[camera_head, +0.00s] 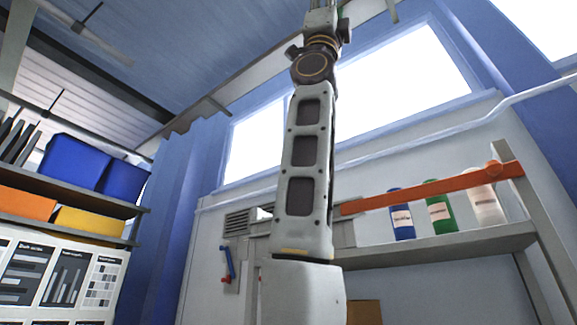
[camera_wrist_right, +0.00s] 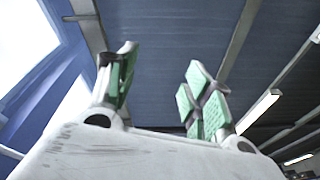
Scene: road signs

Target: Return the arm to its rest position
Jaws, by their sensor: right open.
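My right gripper (camera_wrist_right: 162,88) shows in the right wrist view with its two green-padded fingers spread apart. It is open, with nothing between the fingers, and the ceiling is behind it. In the head view one of my arms rises upright through the middle, in front of the window and wall. Its upper end runs up to the top edge, and the fingers cannot be made out there. My left gripper is in neither view.
A shelf (camera_head: 440,246) at the right holds a blue bottle (camera_head: 401,222), a green bottle (camera_head: 441,215) and a pale bottle (camera_head: 486,207) behind an orange bar (camera_head: 425,190). Shelves at the left hold blue bins (camera_head: 76,162), an orange bin (camera_head: 25,204) and a yellow bin (camera_head: 90,222).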

